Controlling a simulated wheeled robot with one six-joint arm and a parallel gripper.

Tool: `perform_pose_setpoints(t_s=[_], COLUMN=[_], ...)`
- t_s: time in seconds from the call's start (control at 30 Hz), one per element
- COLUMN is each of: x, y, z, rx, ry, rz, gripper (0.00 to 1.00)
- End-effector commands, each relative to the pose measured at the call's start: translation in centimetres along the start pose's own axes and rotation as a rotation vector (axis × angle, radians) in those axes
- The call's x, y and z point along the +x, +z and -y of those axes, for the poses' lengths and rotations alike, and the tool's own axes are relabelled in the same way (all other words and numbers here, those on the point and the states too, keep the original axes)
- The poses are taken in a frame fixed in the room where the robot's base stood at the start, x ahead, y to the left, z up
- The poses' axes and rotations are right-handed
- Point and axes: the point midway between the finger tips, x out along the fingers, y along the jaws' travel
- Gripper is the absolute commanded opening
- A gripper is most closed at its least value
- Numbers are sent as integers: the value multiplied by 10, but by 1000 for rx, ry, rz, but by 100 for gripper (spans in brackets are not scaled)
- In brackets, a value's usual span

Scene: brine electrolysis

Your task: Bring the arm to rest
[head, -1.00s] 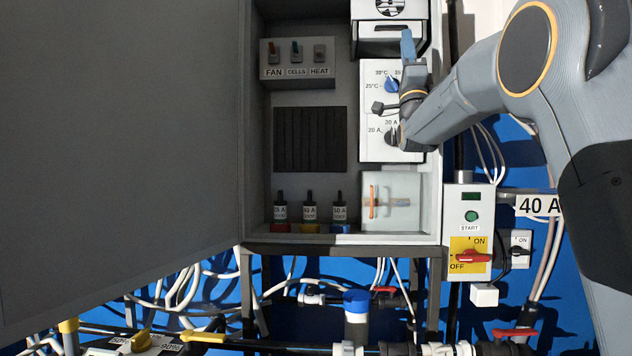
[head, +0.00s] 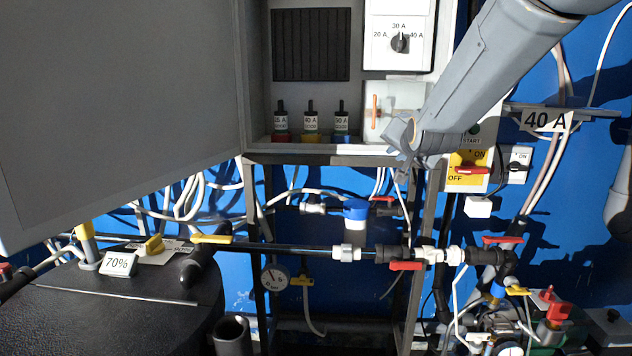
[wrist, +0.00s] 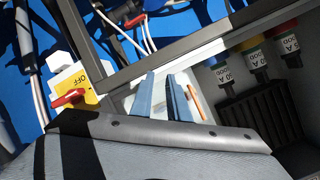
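My arm reaches in from the upper right in the head view. My gripper (head: 396,158) hangs in front of the lower right corner of the open cabinet (head: 300,158), overlapping the clear box with the orange handle (head: 375,110). In the wrist view the two blue-grey fingers of my gripper (wrist: 163,92) stand apart, with pale surface showing between them and nothing held. The orange handle (wrist: 194,103) shows just beside the fingers in that view. Whether the fingers touch the box cannot be told.
The large grey cabinet door (head: 120,100) stands open at left. A dial (head: 399,43) points near 30 A. Several labelled fuses (head: 311,120) stand on the cabinet floor. The red switch (head: 472,170) is right of my gripper. Pipes with red-handled valves (head: 407,266) run below; a black tank (head: 120,310) is lower left.

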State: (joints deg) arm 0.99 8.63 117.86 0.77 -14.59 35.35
Motion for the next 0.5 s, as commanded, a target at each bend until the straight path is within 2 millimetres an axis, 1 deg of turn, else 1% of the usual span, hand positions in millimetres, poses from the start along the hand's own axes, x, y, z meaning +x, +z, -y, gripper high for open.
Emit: perform_pose_setpoints(t_s=[0.03, 0.07, 0.1, 0.17, 0.2, 0.27, 0.3, 0.37, 0.4, 0.47, 0.5], x=[-8, -14, -22, -36, -48, -68, -82, -106, -122, -149, -166], y=[27, 44, 66, 98, 119, 150, 169, 197, 216, 240, 255], z=[-18, -30, -45, -66, -81, -102, -116, -136, -148, -166, -176], rx=[-42, -70, -108, -162, -195, -247, -284, -334, -368, -414, -442], ry=[46, 73, 108, 155, 183, 225, 249, 279, 296, 317, 328], rz=[69, 114, 175, 266, 329, 423, 487, 586, 652, 751, 814], gripper=[15, 15, 15, 15, 15, 15, 15, 15, 15, 15, 15])
